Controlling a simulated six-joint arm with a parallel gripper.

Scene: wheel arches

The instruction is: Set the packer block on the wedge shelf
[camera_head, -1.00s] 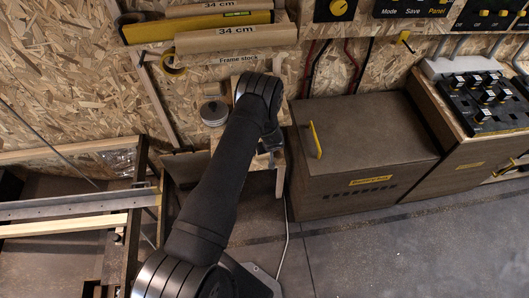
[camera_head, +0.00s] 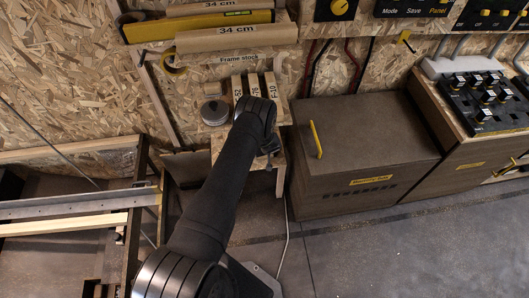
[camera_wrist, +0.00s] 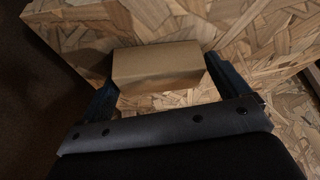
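The packer block is a plain tan block (camera_wrist: 158,64) in the wrist view. It lies between the two fingers of my gripper (camera_wrist: 163,72), which press close on its left and right sides. Under it is a pale chipboard surface (camera_wrist: 70,25); whether the block touches that surface I cannot tell. In the head view my gripper (camera_head: 269,149) is mostly hidden by my own dark wrist, and the block is hidden there. The wooden wedge shelf (camera_head: 223,140) stands against the wall below the frame stock. Several upright labelled wooden pieces (camera_head: 254,85) stand at its back.
A round grey tin (camera_head: 214,112) sits at the shelf's left. A brown cabinet (camera_head: 365,145) with a yellow handle stands close on the right. A slatted frame (camera_head: 80,215) is at the left.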

